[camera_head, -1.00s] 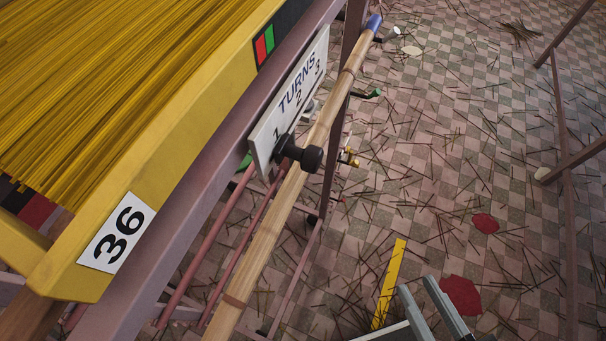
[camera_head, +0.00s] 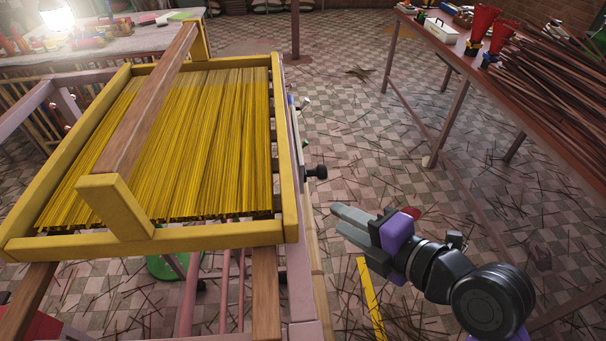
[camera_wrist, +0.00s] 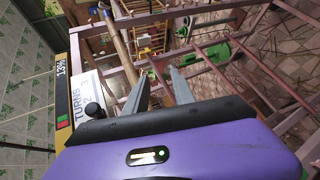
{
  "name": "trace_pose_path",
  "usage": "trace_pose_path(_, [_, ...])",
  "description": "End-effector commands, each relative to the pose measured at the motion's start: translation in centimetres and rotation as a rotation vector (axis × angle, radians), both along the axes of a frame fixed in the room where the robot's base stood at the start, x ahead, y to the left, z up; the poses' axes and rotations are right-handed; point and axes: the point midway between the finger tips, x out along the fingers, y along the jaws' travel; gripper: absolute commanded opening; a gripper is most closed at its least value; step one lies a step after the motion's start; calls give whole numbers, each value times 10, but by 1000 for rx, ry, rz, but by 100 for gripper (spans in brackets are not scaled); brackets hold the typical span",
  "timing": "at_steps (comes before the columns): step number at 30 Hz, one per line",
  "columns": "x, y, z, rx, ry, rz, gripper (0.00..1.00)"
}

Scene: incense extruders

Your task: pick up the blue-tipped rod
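The wooden rod (camera_wrist: 119,42) runs along the side of the frame in the wrist view, beyond my fingers and left of centre. In the head view only a pale strip of the rod (camera_head: 320,292) shows beside the rack's right leg; the rest is hidden. My gripper (camera_head: 341,222) is to the right of the yellow rack, pointing left towards its side. Its two grey fingers (camera_wrist: 158,88) are apart with nothing between them. The rod is not between the fingers.
The yellow rack (camera_head: 285,165) holds a dense layer of yellow sticks. A black knob (camera_head: 317,172) sticks out from its right side, near my fingers. A long table (camera_head: 455,65) with dark sticks stands at the right. Loose sticks litter the tiled floor.

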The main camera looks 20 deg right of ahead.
Motion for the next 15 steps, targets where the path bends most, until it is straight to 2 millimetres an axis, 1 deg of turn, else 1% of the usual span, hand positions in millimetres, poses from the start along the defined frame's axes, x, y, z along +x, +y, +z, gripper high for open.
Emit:
trace_pose_path(1, [8, -2, 23, -80, -30, 58, 30])
trace_pose_path(3, [13, -1, 38, -183, -56, 138, 30])
trace_pose_path(6, [17, 0, 53, -291, -85, 221, 30])
trace_pose_path(10, [20, 1, 60, -363, -106, 277, 30])
trace_pose_path(15, [31, 6, 52, -377, -109, 289, 30])
